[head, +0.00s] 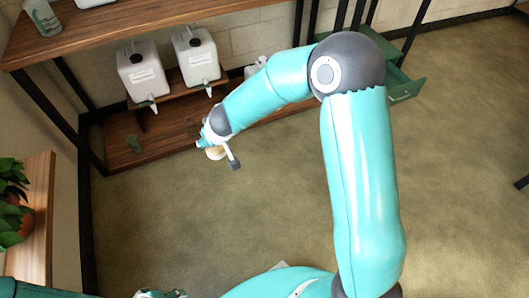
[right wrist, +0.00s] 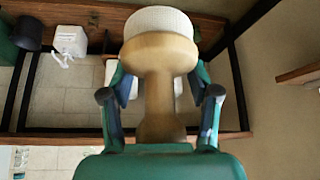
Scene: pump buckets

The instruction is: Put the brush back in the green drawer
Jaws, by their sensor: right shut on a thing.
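The brush (right wrist: 160,52) has a pale wooden handle and a round white bristle head. My right gripper (right wrist: 160,85) is shut on its handle, with a finger on each side. In the head view the brush (head: 215,153) shows as a small beige patch, mostly hidden by the right gripper (head: 221,152), in front of the low wooden shelf. The green drawer (head: 405,90) is at the upper right and appears pulled out, partly hidden behind my right elbow. Only a bit of my left gripper (head: 160,294) shows at the bottom edge; its jaws are not clear.
White canisters with taps (head: 143,72) stand on the lower part of the wooden shelf unit (head: 150,140). A small green object (head: 134,145) is on the bottom board. A potted plant (head: 12,205) stands on a wooden surface at left. The middle floor (head: 240,215) is clear.

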